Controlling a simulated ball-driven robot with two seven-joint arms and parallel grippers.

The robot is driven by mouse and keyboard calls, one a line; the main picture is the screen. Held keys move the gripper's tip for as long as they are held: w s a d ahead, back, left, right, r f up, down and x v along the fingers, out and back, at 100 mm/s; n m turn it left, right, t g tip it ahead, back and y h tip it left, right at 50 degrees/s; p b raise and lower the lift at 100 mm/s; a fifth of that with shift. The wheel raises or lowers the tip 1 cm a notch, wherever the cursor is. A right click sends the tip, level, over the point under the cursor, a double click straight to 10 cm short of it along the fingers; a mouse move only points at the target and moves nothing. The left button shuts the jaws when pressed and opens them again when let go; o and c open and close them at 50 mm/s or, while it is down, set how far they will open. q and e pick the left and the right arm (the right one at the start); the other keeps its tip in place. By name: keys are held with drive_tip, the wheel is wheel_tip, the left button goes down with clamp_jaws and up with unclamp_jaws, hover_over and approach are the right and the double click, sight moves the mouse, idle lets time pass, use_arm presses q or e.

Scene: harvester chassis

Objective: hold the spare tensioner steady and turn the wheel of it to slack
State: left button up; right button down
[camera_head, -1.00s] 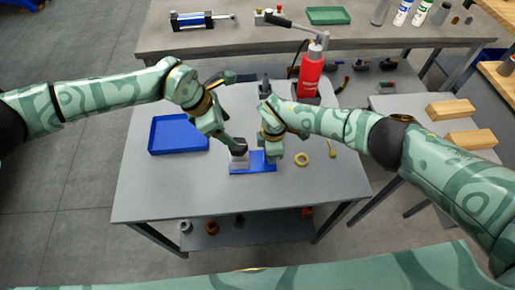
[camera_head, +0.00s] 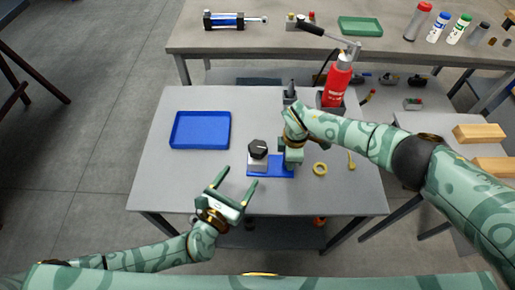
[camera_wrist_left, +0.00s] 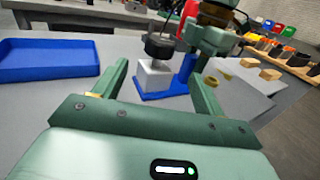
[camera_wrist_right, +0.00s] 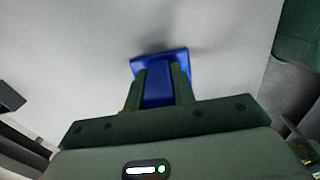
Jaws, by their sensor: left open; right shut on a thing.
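The spare tensioner has a blue base (camera_head: 272,172), a pale block (camera_head: 257,162) on its left end and a black wheel (camera_head: 258,148) on top of the block. In the left wrist view the wheel (camera_wrist_left: 159,47) and block (camera_wrist_left: 160,76) stand ahead, between the finger directions. My right gripper (camera_head: 292,160) is shut on the tensioner's blue upright, seen between its fingers in the right wrist view (camera_wrist_right: 157,86). My left gripper (camera_head: 236,180) is open and empty at the table's front edge, apart from the wheel. The right gripper hides part of the upright in the head view.
A blue tray (camera_head: 200,130) lies on the table's left side. A yellow ring (camera_head: 320,169) and a small yellow piece (camera_head: 351,160) lie right of the tensioner. A red bottle-like tool (camera_head: 337,84) stands at the back right. The table's left front is clear.

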sight(253, 156)
use_arm(q)
drive_tip(key=x, duration=1.1)
drive_tip(key=shift+w+d, duration=0.15)
drive_tip(key=shift+w, duration=0.1)
